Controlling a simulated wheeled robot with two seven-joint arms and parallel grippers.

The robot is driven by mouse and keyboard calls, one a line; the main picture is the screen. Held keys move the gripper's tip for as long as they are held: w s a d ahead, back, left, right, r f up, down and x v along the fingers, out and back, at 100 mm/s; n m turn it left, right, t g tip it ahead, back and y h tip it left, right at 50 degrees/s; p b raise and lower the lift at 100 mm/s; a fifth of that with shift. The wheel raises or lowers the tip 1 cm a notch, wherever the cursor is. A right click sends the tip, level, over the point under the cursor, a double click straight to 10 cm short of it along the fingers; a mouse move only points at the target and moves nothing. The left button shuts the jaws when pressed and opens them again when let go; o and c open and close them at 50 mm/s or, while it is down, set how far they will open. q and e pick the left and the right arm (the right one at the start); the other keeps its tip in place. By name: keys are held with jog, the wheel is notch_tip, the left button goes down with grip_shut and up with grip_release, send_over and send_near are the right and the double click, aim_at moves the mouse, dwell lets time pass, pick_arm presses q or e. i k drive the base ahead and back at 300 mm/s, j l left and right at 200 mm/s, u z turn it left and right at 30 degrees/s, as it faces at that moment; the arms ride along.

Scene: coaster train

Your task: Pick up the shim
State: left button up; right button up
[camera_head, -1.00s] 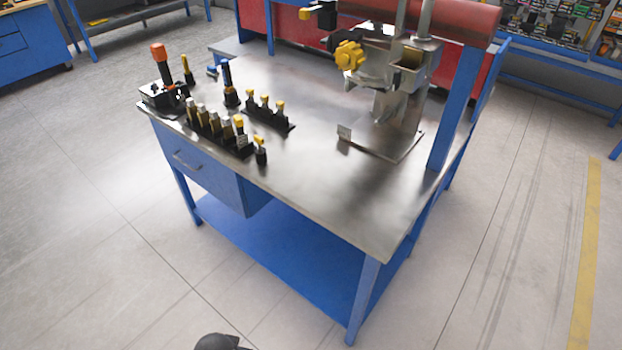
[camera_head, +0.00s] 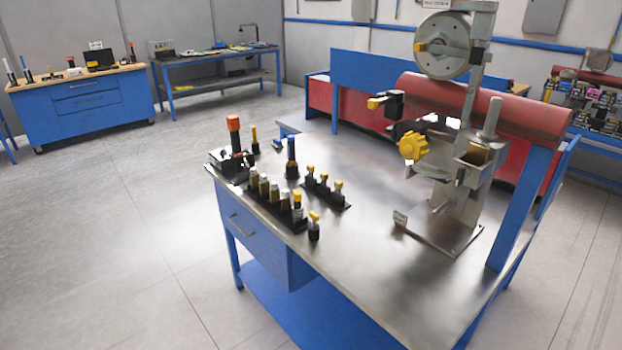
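I cannot tell which thing is the shim; no piece is clearly recognisable as one at this distance. Small parts stand on the steel-topped workbench (camera_head: 350,258). A black rack (camera_head: 278,212) holds several pale and yellow-topped pieces near the left edge. A second black rack (camera_head: 326,192) holds yellow-topped pieces behind it. A single yellow-topped piece (camera_head: 314,228) stands beside the front rack's near end. Neither of my grippers is in view.
A machine with a yellow knob (camera_head: 413,146) and a large grey wheel (camera_head: 443,46) stands at the bench's right. An orange-topped tool (camera_head: 234,135) and a blue-topped tool (camera_head: 292,158) stand at the left. A blue cabinet (camera_head: 82,104) is far left. Floor left of the bench is clear.

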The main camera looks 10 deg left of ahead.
aim_at(286, 203)
jog(key=i+j, duration=0.15)
jog(key=j, duration=0.25)
jog(key=i+j+z, duration=0.1)
jog(key=j, duration=0.35)
jog(key=i+j, duration=0.15)
jog(key=j, duration=0.25)
jog(key=i+j+z, duration=0.1)
jog(key=j, duration=0.35)
jog(key=i+j, duration=0.15)
jog(key=j, duration=0.25)
jog(key=i+j, duration=0.1)
jog(key=j, duration=0.35)
jog(key=i+z, duration=0.05)
